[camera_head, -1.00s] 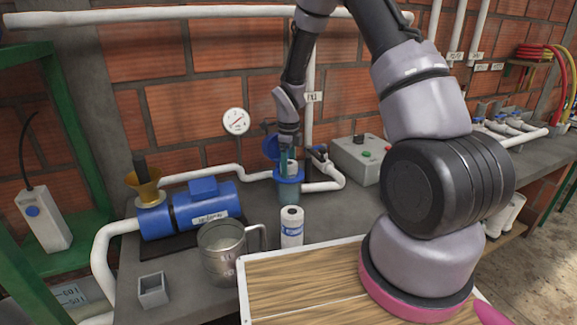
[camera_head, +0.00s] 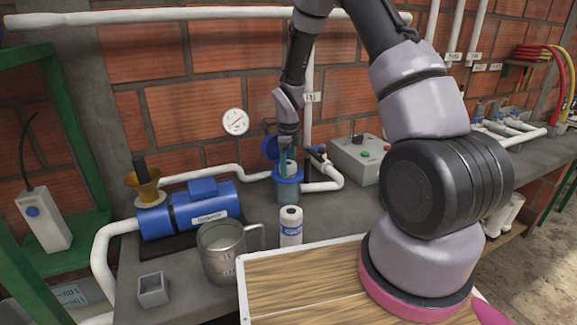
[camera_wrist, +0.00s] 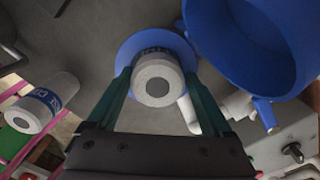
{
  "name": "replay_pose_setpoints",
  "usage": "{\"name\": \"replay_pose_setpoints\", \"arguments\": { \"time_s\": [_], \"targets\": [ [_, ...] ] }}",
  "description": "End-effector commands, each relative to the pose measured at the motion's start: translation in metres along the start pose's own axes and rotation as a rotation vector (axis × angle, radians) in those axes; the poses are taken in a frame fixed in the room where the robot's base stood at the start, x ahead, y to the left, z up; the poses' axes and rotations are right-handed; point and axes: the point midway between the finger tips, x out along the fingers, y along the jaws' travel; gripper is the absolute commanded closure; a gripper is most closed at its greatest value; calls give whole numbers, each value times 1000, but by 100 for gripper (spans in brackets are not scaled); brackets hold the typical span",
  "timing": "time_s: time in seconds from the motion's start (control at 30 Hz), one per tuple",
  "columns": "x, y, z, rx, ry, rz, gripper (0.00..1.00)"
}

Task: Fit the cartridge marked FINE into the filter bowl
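My gripper (camera_wrist: 160,85) has its two teal fingers closed on the sides of a white cartridge (camera_wrist: 160,78) with a dark hole in its end. Its label is partly hidden and I cannot read it. In the wrist view the cartridge is lined up over the blue rim of the filter bowl (camera_wrist: 126,52); how deep it sits is hard to tell. In the head view the bowl (camera_head: 288,190) stands at the back of the bench, my gripper above it. A second white cartridge with a blue label (camera_head: 291,228) stands upright on the bench; it also shows in the wrist view (camera_wrist: 35,108).
A large blue lid (camera_wrist: 250,45) is close to the right of my gripper. A white pipe (camera_head: 325,186) and valve adjoin the bowl. A metal jug (camera_head: 222,252), blue pump (camera_head: 200,208), control box (camera_head: 358,155) and wooden-topped tray (camera_head: 300,283) stand around.

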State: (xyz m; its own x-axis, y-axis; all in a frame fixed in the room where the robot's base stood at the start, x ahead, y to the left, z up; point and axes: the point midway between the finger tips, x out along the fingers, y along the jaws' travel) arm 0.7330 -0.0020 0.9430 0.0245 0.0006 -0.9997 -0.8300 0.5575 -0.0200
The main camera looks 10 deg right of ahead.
Motion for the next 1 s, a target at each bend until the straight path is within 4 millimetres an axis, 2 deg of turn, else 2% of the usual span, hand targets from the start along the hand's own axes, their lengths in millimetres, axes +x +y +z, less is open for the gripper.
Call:
{"name": "replay_pose_setpoints", "arguments": {
  "time_s": [0.03, 0.27, 0.37, 0.7, 0.8, 1.0],
  "targets": [
    [12, 10, -3, -7, 14, 21, 0],
    [2, 11, -2, -7, 12, 21, 0],
    [-14, 10, -2, -6, 13, 19, 0],
    [-91, 6, 0, -4, 9, 13, 0],
    [-107, 5, -1, -3, 10, 14, 0],
    [-127, 4, -1, -13, 6, 11, 0]
  ]
}}
